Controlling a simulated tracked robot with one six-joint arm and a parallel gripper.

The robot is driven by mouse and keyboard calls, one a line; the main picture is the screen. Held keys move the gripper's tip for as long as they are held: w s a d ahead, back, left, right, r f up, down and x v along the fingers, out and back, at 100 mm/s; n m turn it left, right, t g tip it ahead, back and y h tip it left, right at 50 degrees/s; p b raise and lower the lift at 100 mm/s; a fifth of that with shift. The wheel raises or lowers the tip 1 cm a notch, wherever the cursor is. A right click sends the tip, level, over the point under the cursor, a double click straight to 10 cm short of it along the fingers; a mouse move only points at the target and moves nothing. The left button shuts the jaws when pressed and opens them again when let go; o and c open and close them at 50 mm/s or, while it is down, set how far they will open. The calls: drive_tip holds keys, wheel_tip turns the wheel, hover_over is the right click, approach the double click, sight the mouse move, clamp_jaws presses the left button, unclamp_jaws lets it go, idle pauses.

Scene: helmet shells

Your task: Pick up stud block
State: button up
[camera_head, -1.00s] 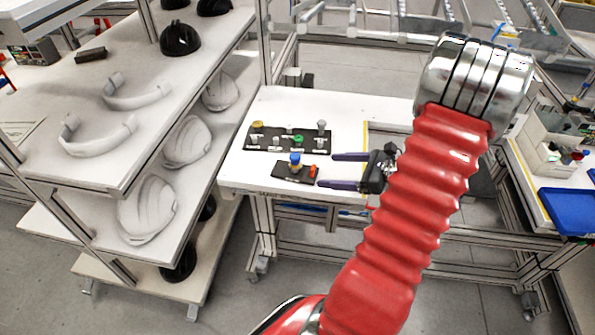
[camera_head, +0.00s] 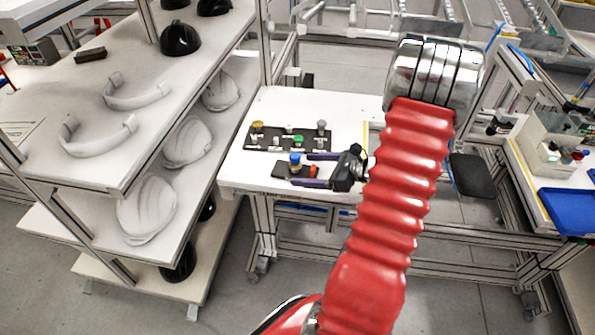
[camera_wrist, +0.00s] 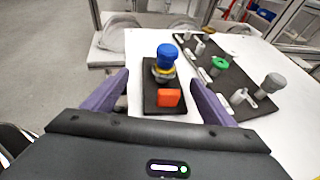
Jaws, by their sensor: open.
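The small dark base with a blue-topped stud and an orange piece, which looks like the stud block (camera_head: 283,170), lies on the white table near its front edge. In the wrist view the stud block (camera_wrist: 151,98) sits ahead of my palm, between the lines of the two purple fingers. My gripper (camera_head: 300,170) comes in from the right with its jaws open, a finger on either side of the block's orange end. In the wrist view my gripper (camera_wrist: 160,78) shows a gap on each side of the block, with nothing held. Contact cannot be told.
A longer dark tray (camera_head: 262,143) with several knobs and pegs lies just behind the block. White shelves (camera_head: 110,175) with helmet shells stand at the left. A blue tray (camera_head: 570,208) is at the right. The table's left part is clear.

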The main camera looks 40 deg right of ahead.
sight(295, 168)
drive_tip(key=shift+x, duration=2.6)
drive_tip(key=shift+w+d, duration=0.1)
drive_tip(key=shift+d, duration=0.05)
drive_tip(key=shift+c, duration=0.5)
drive_tip(key=shift+r, duration=0.1)
clamp_jaws()
